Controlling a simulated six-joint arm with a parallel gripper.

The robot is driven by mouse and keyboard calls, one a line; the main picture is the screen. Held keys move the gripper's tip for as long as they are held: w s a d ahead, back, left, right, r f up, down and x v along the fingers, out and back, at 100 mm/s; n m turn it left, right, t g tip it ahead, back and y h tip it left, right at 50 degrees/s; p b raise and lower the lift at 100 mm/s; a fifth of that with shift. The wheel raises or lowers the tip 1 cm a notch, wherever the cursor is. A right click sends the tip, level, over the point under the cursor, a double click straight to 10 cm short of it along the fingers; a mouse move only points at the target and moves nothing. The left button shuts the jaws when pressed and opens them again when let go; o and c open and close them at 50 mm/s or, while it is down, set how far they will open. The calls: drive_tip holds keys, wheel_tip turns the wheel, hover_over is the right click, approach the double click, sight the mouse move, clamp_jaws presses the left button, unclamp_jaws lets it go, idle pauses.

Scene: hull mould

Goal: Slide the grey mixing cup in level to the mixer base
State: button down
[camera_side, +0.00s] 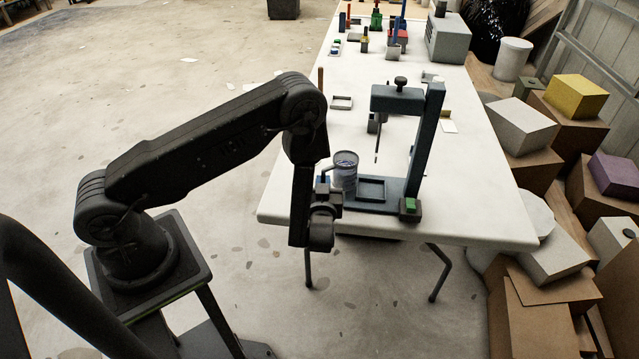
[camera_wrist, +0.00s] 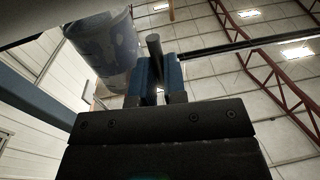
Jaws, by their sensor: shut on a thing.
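The grey mixing cup (camera_side: 346,176) looks upright at the left end of the mixer base (camera_side: 388,207), beside the base's square frame. I cannot tell whether the cup's bottom touches the base. My gripper (camera_side: 328,184) is at the cup's left side, shut on the cup, apparently by a dark upright bar. In the wrist view the cup (camera_wrist: 106,45) hangs over the upper left, and my gripper (camera_wrist: 158,76) has its blue fingers around that bar. The mixer's head (camera_side: 397,99) and thin stirring rod (camera_side: 378,145) stand above, right of the cup.
The mixer's column (camera_side: 425,135) rises at the base's right, with a green button (camera_side: 409,204) at the near corner. A small tray (camera_side: 342,102) and other items lie farther back on the white table (camera_side: 475,205). Boxes (camera_side: 550,265) stand beyond its right edge.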

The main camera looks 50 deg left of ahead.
sight(352, 183)
drive_tip(key=shift+w+d, duration=1.25)
drive_tip(key=shift+w+d, duration=0.1)
drive_tip(key=shift+w+d, duration=1.3)
drive_tip(key=shift+f, duration=1)
idle(0.4)
drive_tip(key=c, duration=0.6)
unclamp_jaws()
drive_tip(key=shift+s+d, duration=0.1)
